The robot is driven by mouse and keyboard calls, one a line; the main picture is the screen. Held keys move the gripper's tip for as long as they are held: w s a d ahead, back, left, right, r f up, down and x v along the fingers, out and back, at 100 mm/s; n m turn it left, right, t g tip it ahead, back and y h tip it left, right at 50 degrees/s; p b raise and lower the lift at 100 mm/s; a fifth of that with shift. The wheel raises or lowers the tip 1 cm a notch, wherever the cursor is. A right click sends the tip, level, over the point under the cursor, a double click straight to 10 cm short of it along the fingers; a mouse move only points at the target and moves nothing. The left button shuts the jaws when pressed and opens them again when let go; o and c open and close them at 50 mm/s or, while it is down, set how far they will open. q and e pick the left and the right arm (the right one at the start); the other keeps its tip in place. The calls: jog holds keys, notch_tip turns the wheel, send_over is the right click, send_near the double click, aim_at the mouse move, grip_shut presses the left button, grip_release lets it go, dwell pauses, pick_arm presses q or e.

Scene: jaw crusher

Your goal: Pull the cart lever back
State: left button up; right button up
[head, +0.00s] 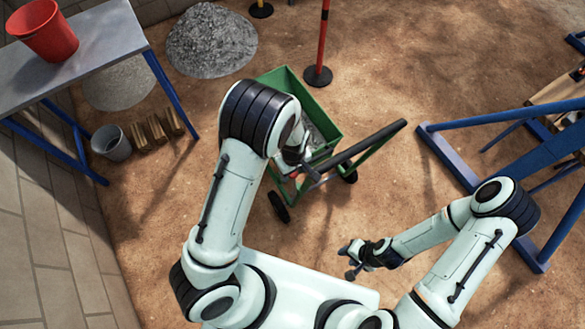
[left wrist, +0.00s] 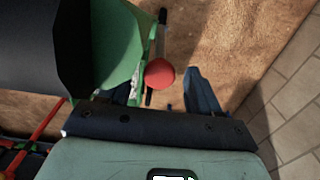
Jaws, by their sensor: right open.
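The green cart (head: 330,125) stands on the dirt floor in the middle of the head view, with its black push handle (head: 375,142) toward the right. The lever's red ball knob (left wrist: 160,73) shows in the left wrist view beside the green cart body. A small red spot there (head: 293,174) shows in the head view. My left gripper (head: 303,165) is at the cart's near side, partly hidden by my arm. In the left wrist view one finger stands clear to the right of the knob, with a gap; the other is hard to make out. My right gripper (head: 362,258) is open and empty, apart from the cart.
A blue steel frame (head: 460,180) stands at the right. A table (head: 90,45) with a red bucket (head: 45,30) stands at the left, with a grey bucket (head: 111,143) below. A gravel pile (head: 211,40) and red post (head: 322,45) lie beyond the cart.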

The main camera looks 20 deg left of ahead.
pick_arm(q)
notch_tip(320, 180, up, 13)
jog(key=p, duration=0.1)
jog(key=shift+r, duration=0.2)
pick_arm(e)
jog(key=shift+w+r, duration=0.9)
jog(key=shift+w, duration=0.15)
pick_arm(q)
jog(key=shift+c, duration=0.4)
